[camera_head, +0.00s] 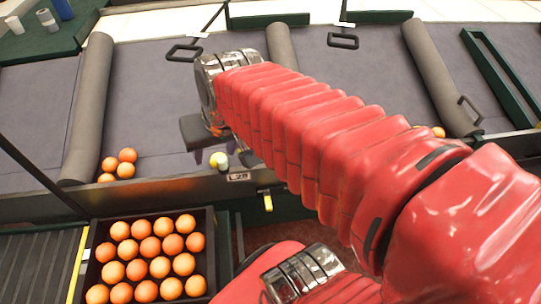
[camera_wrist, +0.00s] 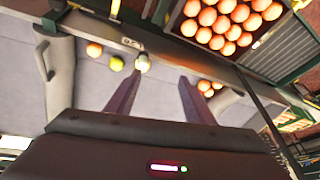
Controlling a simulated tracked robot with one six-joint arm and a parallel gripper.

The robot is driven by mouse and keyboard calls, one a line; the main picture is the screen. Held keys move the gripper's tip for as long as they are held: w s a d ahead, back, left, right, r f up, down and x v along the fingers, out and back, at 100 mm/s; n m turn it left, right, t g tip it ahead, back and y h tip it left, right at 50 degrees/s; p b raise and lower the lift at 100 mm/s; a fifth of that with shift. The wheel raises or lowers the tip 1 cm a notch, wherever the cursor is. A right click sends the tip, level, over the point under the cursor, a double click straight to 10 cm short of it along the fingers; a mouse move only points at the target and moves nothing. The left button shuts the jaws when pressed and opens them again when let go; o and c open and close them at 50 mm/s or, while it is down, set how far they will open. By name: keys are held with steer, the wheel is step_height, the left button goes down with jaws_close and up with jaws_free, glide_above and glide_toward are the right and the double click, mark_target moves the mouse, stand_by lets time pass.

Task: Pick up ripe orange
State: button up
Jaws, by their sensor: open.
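My gripper (camera_wrist: 160,82) is open and empty, its two dark fingers apart in the wrist view. In the head view my gripper (camera_head: 215,152) hangs over the middle lane near its front edge. In the wrist view an orange fruit (camera_wrist: 94,49) lies left of the fingers, beside a yellow-green fruit (camera_wrist: 116,63). A pale fruit (camera_wrist: 143,62) lies by the lane's edge, just beyond the left fingertip. A yellowish fruit (camera_head: 219,160) shows beneath my gripper in the head view. The orange fruit beside it is hidden there by my arm.
A dark crate (camera_head: 88,262) holding many oranges stands below the lanes' front edge. Another orange (camera_head: 438,131) lies at the right divider (camera_head: 437,75).

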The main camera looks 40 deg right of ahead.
steer(key=d+f+m, duration=0.4)
steer(key=d, duration=0.3)
steer(key=w+d+f+m+g, duration=0.1)
steer(key=d+f+m, duration=0.3)
steer(key=d, duration=0.4)
steer(key=w+d+f+m, duration=0.1)
steer(key=d+f+m, duration=0.2)
steer(key=d, duration=0.5)
steer(key=shift+w+d+f+m+y, duration=0.2)
steer(key=shift+f+m+y, duration=0.2)
steer(key=shift+m, duration=0.4)
steer(key=x, duration=0.7)
steer(key=shift+s+f, duration=0.1)
steer(key=shift+f, duration=0.75)
steer(key=shift+f, duration=0.1)
steer(key=shift+x, duration=2.5)
steer(key=shift+c, duration=0.3)
